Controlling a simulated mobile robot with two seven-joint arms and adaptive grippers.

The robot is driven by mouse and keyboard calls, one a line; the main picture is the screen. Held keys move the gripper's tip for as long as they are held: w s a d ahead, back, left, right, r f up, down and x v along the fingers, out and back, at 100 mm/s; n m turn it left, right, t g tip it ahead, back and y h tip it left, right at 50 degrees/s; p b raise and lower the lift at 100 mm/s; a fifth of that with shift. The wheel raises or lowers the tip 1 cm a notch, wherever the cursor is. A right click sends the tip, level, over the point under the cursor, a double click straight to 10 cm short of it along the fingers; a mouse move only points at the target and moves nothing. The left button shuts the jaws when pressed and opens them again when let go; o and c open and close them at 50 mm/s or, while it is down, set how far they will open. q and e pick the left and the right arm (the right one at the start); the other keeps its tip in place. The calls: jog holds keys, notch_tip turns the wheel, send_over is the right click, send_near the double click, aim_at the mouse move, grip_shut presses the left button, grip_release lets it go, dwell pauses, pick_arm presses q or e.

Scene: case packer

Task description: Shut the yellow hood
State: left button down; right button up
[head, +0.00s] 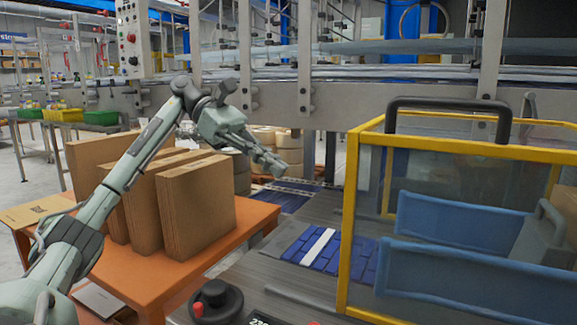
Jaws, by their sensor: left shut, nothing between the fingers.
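The yellow hood (352,215) stands at the right, a yellow frame with see-through panels. A thick black handle (450,103) is fixed along its top edge. I cannot tell from this view how far the hood is open. The hood's right part is cut off by the picture edge. My left gripper (272,164) is shut and empty, in the air left of the hood and apart from it. My right gripper is not in view.
Several cardboard boxes (196,208) stand on an orange table (175,275) under my left arm. A black knob (215,301) is at the bottom. Blue panels (450,268) show behind the hood's clear panel. A metal beam (350,103) crosses behind.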

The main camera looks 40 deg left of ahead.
pick_arm(q)
jog(key=d+r+p+x, duration=0.1)
jog(key=x, duration=1)
jog(key=shift+w+r, duration=0.2)
jog(key=shift+r, duration=0.2)
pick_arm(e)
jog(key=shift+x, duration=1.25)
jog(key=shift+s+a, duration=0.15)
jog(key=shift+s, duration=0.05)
